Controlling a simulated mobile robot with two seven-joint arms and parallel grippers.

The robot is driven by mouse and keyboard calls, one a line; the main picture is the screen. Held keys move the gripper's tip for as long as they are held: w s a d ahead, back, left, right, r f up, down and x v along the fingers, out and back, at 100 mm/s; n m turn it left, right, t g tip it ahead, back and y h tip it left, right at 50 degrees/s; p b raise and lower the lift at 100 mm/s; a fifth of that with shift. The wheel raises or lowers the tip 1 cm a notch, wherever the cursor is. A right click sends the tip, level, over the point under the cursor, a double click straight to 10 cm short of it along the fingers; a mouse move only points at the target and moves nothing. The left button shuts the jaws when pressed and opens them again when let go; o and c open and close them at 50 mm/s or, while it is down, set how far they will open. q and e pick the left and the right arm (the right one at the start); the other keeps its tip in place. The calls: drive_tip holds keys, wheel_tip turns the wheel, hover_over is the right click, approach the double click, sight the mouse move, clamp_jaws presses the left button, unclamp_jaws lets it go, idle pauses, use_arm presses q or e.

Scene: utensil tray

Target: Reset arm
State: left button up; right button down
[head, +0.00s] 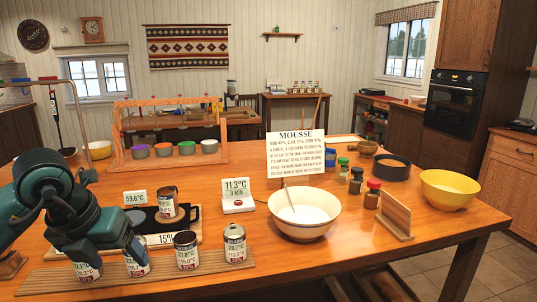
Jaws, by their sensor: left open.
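My left arm comes in from the left in dark green links. Its left gripper (137,246) is open and points down at the front left of the wooden table (350,240). It is just above or around the top of a labelled can (138,266); I cannot tell if it touches it. More labelled cans stand on the wooden board (215,265): one at the left (86,271), one in the middle (186,251) and one at the right (235,244). My right gripper is not in view.
A white bowl (304,222), spice jars (372,195), a wooden stand (396,213) and a yellow bowl (449,188) stand to the right.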

use_arm(q)
drive_tip(key=s+d+f+m+g+h, duration=0.1)
drive_tip(key=s+d+f+g+h, duration=0.2)
drive_tip(key=d, duration=0.4)
drive_tip(key=d+f+m+h, duration=0.2)
drive_tip(key=d+h, duration=0.3)
drive_tip(key=d, duration=0.2)
drive_tip(key=s+d+r+n+t+h+p, duration=0.1)
drive_tip(key=s+d+r+n+h, duration=0.35)
drive_tip(key=d+h, duration=0.45)
drive_tip(key=w+a+f+n+t+y, duration=0.1)
drive_tip(key=a+f+n+t+y, duration=0.2)
drive_tip(key=f+n+t, duration=0.35)
drive_tip(key=w+a+f+n+t+y+p, duration=0.1)
drive_tip(key=w+a+f+n+t+y, duration=0.2)
drive_tip(key=n, duration=0.7)
drive_tip(key=a+f+n+t+y, duration=0.35)
drive_tip(key=n+t, duration=0.25)
drive_tip(key=n, duration=0.2)
drive_tip(key=s+f+n+g+y, duration=0.2)
drive_tip(key=s+f, duration=0.3)
drive_tip(key=f, duration=0.3)
drive_tip(key=s+a+f+n+g+y, duration=0.1)
drive_tip(key=s+f+n+g+y, duration=0.2)
drive_tip(key=f, duration=0.5)
drive_tip(key=s+n+g, duration=0.1)
drive_tip(key=s+g, duration=0.1)
drive_tip(key=s, duration=0.1)
drive_tip(key=shift+a+f, duration=0.25)
drive_tip(key=shift+f, duration=0.1)
